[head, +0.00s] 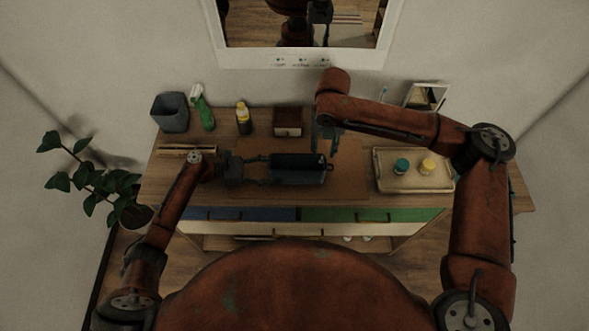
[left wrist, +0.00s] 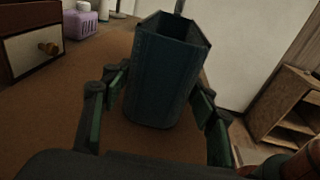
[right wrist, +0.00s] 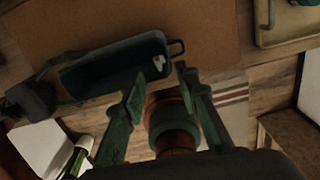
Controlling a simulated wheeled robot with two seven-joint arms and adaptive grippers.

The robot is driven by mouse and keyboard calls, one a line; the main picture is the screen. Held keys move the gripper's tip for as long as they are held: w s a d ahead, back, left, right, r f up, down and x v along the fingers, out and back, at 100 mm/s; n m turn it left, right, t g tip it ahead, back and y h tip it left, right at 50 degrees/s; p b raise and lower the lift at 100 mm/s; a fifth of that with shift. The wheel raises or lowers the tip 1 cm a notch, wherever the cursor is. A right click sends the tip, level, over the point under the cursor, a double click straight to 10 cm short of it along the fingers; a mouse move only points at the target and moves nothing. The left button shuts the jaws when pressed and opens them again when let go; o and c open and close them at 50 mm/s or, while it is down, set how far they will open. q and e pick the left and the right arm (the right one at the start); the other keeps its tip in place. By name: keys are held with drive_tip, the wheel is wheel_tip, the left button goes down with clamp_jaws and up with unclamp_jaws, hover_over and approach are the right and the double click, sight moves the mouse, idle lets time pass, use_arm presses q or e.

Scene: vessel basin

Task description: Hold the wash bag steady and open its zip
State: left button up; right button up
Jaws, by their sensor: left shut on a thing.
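The dark blue wash bag (head: 300,178) stands on the brown mat near the middle of the counter. My left gripper (head: 264,169) is shut on its left end, with one finger on each side of the bag (left wrist: 165,80) in the left wrist view. The top looks open in both wrist views. In the right wrist view, the dark inside of the bag (right wrist: 110,65) shows, with a small pale patch near the right end and a thin dark loop at that end. My right gripper (head: 326,134) is open and empty by the bag's right end, its fingers (right wrist: 160,85) apart.
A tray (head: 387,182) with a teal-capped and a yellow-capped container stands at the right. A grey bin (head: 170,112), green spray bottle (head: 203,108), yellow-topped bottle (head: 244,118) and wooden box (head: 288,121) line the back. The mat in front of the bag is clear.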

use_arm(q)
drive_tip(key=o, duration=1)
drive_tip(key=shift+o, duration=0.2)
drive_tip(key=a, duration=0.4)
drive_tip(key=a+r, duration=0.1)
drive_tip(key=a, duration=0.3)
drive_tip(key=s+a, duration=0.1)
drive_tip(key=a, duration=0.3)
drive_tip(key=shift+r, duration=0.15)
drive_tip(key=shift+d, duration=0.1)
use_arm(e)
drive_tip(key=shift+d+f, duration=0.1)
